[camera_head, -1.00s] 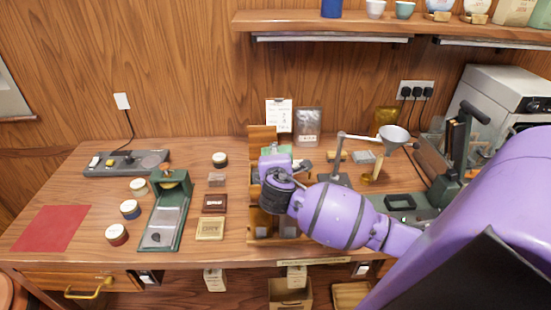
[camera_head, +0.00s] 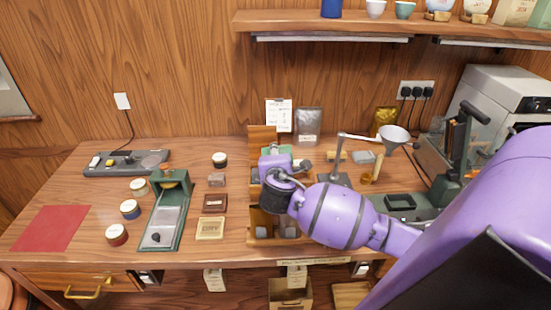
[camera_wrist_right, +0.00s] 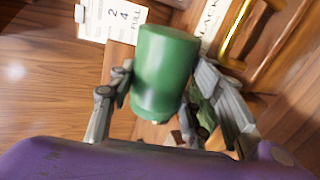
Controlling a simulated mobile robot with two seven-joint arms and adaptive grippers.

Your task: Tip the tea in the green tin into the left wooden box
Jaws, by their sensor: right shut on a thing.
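The green tin (camera_wrist_right: 165,75) fills the middle of the right wrist view, tilted a little, with its lower end near brown bits that are too blurred to name. My right gripper (camera_wrist_right: 170,95) is shut on it, one finger on each side. In the head view a little of the tin (camera_head: 277,149) shows behind my right gripper (camera_head: 280,163), which is over a wooden box with compartments (camera_head: 262,141) on the table. My wrist hides much of this box. I cannot tell which part is the left wooden box. My left gripper is not in view.
A lamp-like stand with a funnel (camera_head: 394,135) is right of the gripper. A green press (camera_head: 165,215), several round tins and a red mat (camera_head: 50,228) lie to the left. A card (camera_head: 279,116) is at the back. Open boxes (camera_head: 290,294) sit below the table edge.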

